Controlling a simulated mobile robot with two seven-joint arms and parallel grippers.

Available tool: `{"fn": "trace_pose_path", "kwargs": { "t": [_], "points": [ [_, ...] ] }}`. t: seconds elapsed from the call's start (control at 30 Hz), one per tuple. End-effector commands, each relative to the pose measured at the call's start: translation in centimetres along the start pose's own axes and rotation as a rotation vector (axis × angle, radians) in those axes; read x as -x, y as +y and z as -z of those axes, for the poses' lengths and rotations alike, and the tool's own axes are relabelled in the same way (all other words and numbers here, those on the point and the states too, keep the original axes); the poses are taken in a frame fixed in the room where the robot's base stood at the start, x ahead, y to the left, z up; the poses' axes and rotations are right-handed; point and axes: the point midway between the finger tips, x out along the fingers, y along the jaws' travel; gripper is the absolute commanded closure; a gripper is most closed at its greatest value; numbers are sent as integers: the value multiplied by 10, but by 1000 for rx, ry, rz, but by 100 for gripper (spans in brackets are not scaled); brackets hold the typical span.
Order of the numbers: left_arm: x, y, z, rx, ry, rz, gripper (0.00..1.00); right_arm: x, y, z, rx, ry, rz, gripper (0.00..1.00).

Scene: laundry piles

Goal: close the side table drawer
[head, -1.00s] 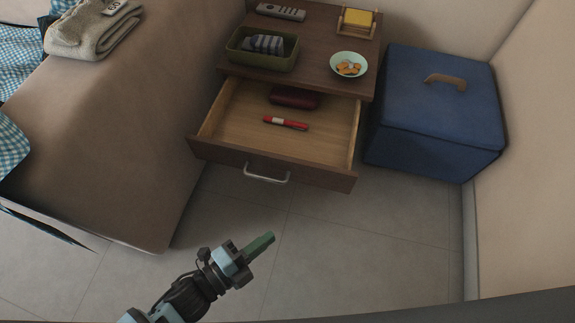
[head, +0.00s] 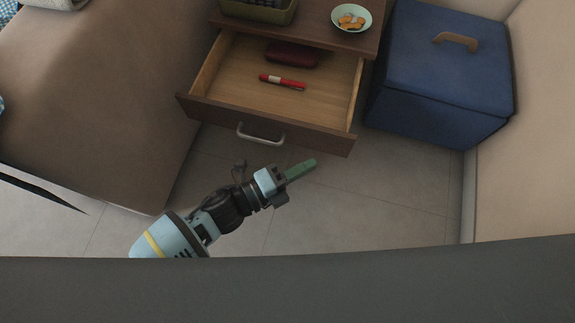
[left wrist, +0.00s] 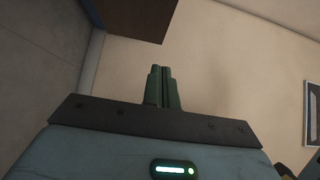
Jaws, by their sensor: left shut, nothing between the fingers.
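The side table (head: 330,32) stands beyond my left gripper, with its drawer (head: 262,126) pulled well out. The drawer has a dark wood front and a curved metal handle (head: 260,138). Inside lie a red pen (head: 282,82) and a dark red case (head: 291,54). My left gripper (head: 312,164) is shut and empty, in front of the drawer's right half and apart from it. Its green fingers are together in the left wrist view (left wrist: 162,88), where a dark wooden piece (left wrist: 138,15) shows above. My right gripper is not in view.
A blue storage box (head: 440,75) stands right of the table, near the wall. A brown upholstered piece (head: 90,100) is close on the left. On the tabletop are a green tray (head: 258,12) and a bowl of snacks (head: 351,18). Tiled floor (head: 380,195) is free in front.

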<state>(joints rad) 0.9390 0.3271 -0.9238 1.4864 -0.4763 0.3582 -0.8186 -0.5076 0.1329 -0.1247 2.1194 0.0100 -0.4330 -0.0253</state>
Motion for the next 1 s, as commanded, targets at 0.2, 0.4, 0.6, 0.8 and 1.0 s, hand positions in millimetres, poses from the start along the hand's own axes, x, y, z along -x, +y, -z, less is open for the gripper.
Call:
{"fn": "trace_pose_path", "kwargs": {
  "t": [0.2, 0.4, 0.6, 0.8, 1.0],
  "points": [
    [-40, 2, -3, -1, 1, 1, 100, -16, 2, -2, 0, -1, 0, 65],
    [-56, 2, -21, -1, 0, -1, 100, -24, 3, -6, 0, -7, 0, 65],
    [-63, 0, -28, 1, 0, 0, 100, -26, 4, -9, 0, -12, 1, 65],
    [-63, 0, -28, 2, 0, 0, 100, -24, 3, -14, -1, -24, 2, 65],
    [-63, 0, -28, 1, -1, 0, 100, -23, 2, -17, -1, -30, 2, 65]
  ]
}}
